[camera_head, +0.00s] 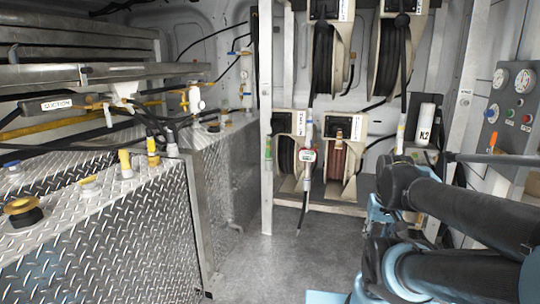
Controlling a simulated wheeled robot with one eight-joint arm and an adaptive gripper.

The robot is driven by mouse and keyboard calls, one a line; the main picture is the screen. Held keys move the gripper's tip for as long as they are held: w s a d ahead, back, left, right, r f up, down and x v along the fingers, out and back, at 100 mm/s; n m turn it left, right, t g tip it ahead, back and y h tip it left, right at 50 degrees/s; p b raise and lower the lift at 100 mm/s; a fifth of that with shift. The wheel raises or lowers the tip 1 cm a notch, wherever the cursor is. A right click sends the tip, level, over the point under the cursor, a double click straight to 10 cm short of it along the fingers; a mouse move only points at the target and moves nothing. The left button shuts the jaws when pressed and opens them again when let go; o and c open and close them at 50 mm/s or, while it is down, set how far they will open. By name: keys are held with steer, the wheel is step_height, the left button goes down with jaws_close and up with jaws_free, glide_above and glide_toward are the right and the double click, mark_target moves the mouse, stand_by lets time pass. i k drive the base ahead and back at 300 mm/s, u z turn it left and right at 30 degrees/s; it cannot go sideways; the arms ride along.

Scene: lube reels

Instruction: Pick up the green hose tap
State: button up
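A small green fitting (268,149), which looks like the green hose tap, shows against the pale upright post (266,200) left of the lower hose reels. It seems to be upright; its fine shape is too small to make out. Nothing of mine touches it. My blue and black arm (450,210) comes in from the right edge, well to the right of the fitting. I cannot make out my gripper or its fingers in this view.
Several hose reels (323,62) hang on a rack at the back. Diamond-plate tanks (100,235) fill the left. A gauge panel (512,100) stands at right. The grey floor (255,262) between is clear.

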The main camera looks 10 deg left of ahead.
mark_target(268, 140)
steer(key=z, duration=0.05)
steer(key=i, duration=1)
steer(key=u, duration=0.05)
